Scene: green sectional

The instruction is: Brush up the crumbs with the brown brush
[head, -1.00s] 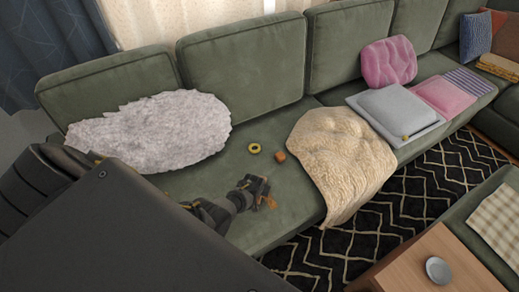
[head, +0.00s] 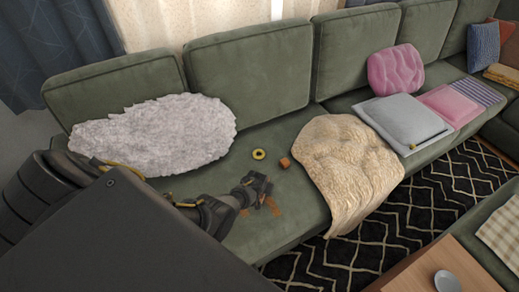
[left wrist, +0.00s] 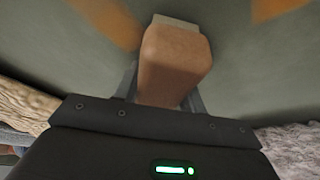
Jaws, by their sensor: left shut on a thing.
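My left gripper (head: 264,190) is shut on the brown brush, low over the green sofa seat. The brush (left wrist: 172,62) shows in the left wrist view as a brown block between the fingers, with a pale grey strip at its far end. In the head view the fingers mostly hide it. Orange-brown crumb patches (head: 276,209) lie on the seat beside and in front of the gripper. Blurred orange patches also show in the left wrist view (left wrist: 108,22). My right gripper is not in view.
A yellow ring (head: 258,154) and a small brown cube (head: 284,162) lie on the seat behind the gripper. The sofa's front edge drops to a patterned rug (head: 420,205).

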